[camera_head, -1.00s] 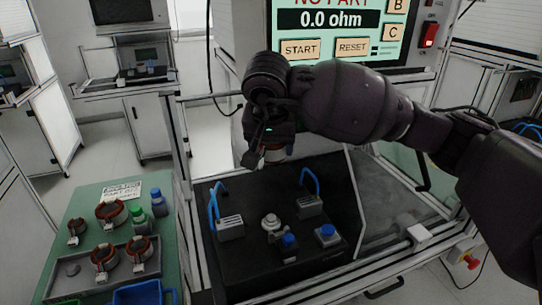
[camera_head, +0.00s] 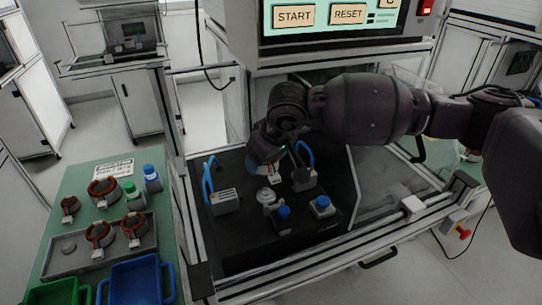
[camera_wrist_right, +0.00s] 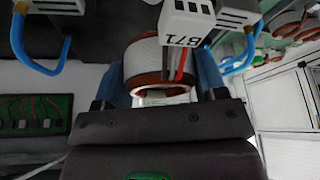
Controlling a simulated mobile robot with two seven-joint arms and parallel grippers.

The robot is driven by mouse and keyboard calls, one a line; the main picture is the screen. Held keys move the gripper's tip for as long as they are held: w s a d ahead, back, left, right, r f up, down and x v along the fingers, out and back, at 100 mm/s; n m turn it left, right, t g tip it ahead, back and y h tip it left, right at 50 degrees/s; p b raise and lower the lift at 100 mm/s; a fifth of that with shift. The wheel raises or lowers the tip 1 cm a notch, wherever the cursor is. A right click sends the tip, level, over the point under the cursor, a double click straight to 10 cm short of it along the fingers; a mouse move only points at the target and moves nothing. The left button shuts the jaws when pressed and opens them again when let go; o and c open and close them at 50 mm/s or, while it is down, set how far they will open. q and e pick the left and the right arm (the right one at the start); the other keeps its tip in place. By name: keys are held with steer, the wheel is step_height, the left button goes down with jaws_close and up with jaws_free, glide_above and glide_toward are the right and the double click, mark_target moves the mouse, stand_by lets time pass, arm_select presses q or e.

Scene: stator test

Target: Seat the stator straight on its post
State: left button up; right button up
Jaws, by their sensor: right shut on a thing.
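The stator (camera_wrist_right: 145,62), a pale ring with copper windings, shows in the right wrist view with red wires and a white connector block (camera_wrist_right: 187,24) marked B71. My right gripper (camera_wrist_right: 162,92) is shut on it, a blue pad on each side. In the head view the right gripper (camera_head: 265,158) points down over the black fixture, with the stator (camera_head: 267,172) partly hidden under it. The silver post (camera_head: 267,197) stands in the fixture, just in front of and below the stator in the picture. They look apart; the exact gap is unclear. My left gripper is out of view.
Two grey clip blocks with blue hoses, left (camera_head: 225,202) and right (camera_head: 304,180), flank the post. Two blue buttons (camera_head: 284,213) sit in front. A green table (camera_head: 84,185) at left holds several stators, a grey tray (camera_head: 72,262), bottles and bins.

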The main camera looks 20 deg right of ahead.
mark_target(266, 189)
steer(key=shift+f, duration=0.1)
steer(key=shift+f+b, duration=0.3)
steer(key=shift+f, duration=0.4)
steer(key=shift+f+b, duration=0.4)
steer(key=shift+f, duration=1.15)
steer(key=shift+f, duration=0.1)
steer(key=shift+f+b, duration=0.4)
steer(key=shift+f, duration=0.2)
